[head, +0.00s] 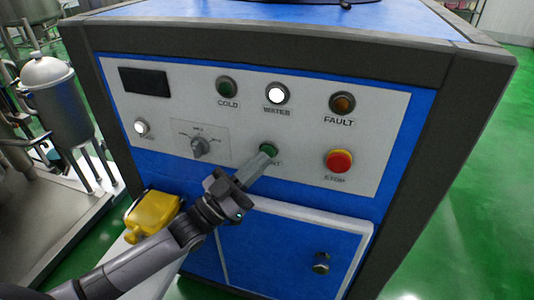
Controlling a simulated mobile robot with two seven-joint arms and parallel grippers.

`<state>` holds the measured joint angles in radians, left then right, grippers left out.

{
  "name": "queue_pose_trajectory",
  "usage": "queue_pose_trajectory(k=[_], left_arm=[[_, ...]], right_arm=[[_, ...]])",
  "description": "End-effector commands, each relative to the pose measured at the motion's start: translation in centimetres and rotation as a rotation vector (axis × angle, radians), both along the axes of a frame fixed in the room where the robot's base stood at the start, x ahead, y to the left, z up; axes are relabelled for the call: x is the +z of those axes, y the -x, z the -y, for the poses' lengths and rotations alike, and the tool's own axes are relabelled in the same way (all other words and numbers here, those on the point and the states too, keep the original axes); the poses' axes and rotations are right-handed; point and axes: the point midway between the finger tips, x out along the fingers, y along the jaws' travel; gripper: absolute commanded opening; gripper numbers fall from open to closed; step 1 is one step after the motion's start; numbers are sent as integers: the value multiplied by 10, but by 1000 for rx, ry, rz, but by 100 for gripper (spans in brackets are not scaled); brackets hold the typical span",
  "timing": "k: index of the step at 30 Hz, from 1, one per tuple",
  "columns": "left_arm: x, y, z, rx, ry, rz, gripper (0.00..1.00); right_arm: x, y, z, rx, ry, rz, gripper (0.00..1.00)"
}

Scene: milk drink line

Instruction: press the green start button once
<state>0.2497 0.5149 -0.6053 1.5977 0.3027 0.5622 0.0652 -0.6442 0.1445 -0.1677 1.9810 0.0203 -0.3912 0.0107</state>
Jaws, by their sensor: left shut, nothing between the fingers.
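The green start button (269,149) sits in the lower middle of the light grey control panel, on the blue front of the machine. Only its upper part shows above my left gripper (266,155). The gripper comes in from the lower left, and its shut, empty fingers reach the button's lower edge in the picture. I cannot tell whether the fingertips touch the button or stop just short of it. The gripper hides part of the label under the button. My right gripper is not in view.
The red stop button (339,161) is to the right on the same panel. A selector knob (200,146) is to the left. Indicator lamps, the white one (276,94) lit, are above.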

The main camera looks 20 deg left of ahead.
Motion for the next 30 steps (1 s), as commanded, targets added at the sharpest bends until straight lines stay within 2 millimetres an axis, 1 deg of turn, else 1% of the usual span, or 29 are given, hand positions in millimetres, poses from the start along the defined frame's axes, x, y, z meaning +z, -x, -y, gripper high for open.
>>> queue_pose_trajectory(k=[30], left_arm=[[-1,-9,0,0,-1,1,0]], right_arm=[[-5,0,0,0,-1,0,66]])
